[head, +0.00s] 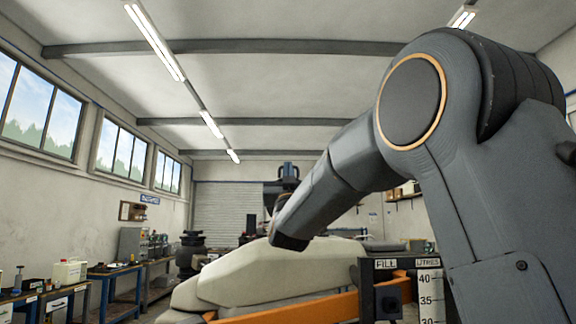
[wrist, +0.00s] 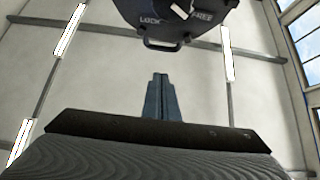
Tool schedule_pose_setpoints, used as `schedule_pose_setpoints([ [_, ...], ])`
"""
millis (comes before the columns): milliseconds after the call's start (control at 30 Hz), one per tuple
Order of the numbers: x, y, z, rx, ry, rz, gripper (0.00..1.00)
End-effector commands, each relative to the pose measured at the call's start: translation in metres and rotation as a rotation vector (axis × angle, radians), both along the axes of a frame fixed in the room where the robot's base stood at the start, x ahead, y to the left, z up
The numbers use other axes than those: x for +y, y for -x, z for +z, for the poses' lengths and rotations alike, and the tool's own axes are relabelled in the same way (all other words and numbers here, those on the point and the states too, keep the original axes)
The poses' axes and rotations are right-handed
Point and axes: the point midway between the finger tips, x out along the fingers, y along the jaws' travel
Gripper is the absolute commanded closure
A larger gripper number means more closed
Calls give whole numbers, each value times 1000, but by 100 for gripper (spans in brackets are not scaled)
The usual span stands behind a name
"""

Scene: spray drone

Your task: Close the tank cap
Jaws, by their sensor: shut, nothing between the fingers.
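A dark round cap (wrist: 180,18) marked LOCK and FREE is at the top of the wrist view, cut off by the frame edge. It has a small loop handle at its lower rim and a pale mark on its face. My gripper (wrist: 160,80) is shut and empty, its blue-grey fingers pointing toward the cap. A visible gap in the picture separates the fingertips from the handle; the depth between them is unclear. In the head view my arm hides part of the area around the cream body (head: 285,272), and I cannot make out the cap clearly there.
An orange beam (head: 345,305) runs along the cream body. A dark stand (head: 385,300) with FILL and LITRES labels is at the right, beside my arm. Benches (head: 125,268) with containers line the left wall. Open air and ceiling lie behind the cap.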

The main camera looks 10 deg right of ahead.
Motion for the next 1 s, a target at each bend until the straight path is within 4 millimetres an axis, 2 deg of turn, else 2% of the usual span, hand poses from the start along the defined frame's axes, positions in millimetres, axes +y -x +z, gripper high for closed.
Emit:
schedule_pose_setpoints([
  [67,-2,-11,13,1,0,0,100],
  [200,-5,-30,9,3,0,1,100],
  [400,-8,-45,8,1,1,1,100],
  [867,-9,-49,7,2,0,2,100],
  [1000,-4,-51,8,14,-2,9,100],
])
